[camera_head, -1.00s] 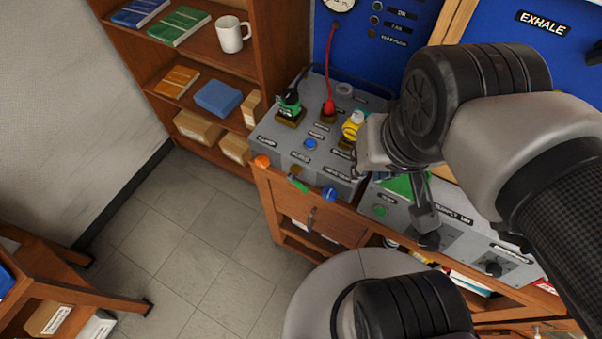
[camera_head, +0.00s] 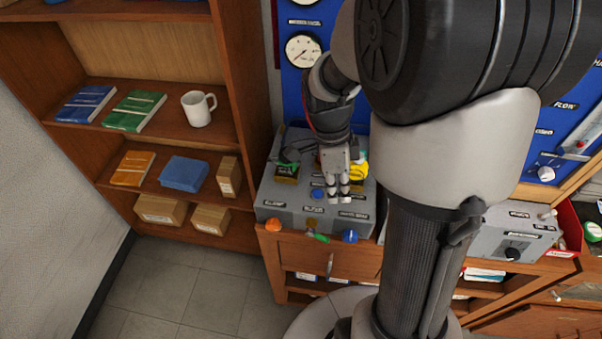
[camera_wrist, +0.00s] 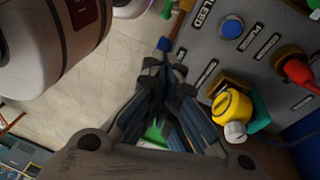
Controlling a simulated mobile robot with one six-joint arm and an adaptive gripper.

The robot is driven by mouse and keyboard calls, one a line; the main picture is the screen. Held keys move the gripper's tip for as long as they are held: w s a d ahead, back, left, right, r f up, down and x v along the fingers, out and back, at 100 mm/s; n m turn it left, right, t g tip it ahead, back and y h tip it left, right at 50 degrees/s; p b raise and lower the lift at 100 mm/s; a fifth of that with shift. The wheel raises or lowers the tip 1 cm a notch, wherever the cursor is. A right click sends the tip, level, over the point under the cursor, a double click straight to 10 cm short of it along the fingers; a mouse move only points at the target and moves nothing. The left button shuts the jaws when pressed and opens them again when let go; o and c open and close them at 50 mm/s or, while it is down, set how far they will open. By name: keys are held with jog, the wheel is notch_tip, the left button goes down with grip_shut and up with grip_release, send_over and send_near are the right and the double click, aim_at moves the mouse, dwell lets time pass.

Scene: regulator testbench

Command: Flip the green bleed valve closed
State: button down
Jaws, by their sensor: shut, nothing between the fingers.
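The bleed valve (camera_head: 318,237) is a small green lever on a brass-coloured body at the front face of the grey box, below the BLEED label. In the head view the lever slants down and right, between an orange knob and a blue knob. A green bit at the top edge of the wrist view (camera_wrist: 187,4) appears to be its lever, mostly cut off. My gripper (camera_head: 340,198) is shut and empty, fingers pointing down over the right front of the box top, apart from the valve and up and right of it. The fingers also show in the wrist view (camera_wrist: 163,72).
The orange knob (camera_head: 273,225) and blue knob (camera_head: 350,236) flank the valve. A blue button (camera_head: 317,193) and yellow fitting (camera_head: 357,171) sit on the grey box (camera_head: 280,207). A wooden shelf (camera_head: 237,60) stands left. Floor in front of the cabinet is clear.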

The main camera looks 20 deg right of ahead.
jog(key=shift+d+f, duration=0.1)
jog(key=b, duration=0.3)
send_over(319, 236)
jog(key=s+d, duration=0.1)
jog(key=d, duration=0.4)
jog(key=w+a+x, duration=0.1)
jog(key=w+x, duration=0.1)
jog(key=x, duration=0.7)
jog(key=f, duration=0.1)
jog(key=a+f+b, duration=0.1)
jog(key=f, duration=0.1)
jog(key=shift+w+f, duration=0.1)
jog(key=shift+f, duration=0.1)
jog(key=shift+w+a+f+b, duration=0.1)
jog(key=shift+a+f+b, duration=0.2)
jog(key=shift+f, duration=0.05)
jog(key=shift+b+x, duration=0.75)
jog(key=shift+b, duration=0.05)
jog(key=shift+d, duration=0.1)
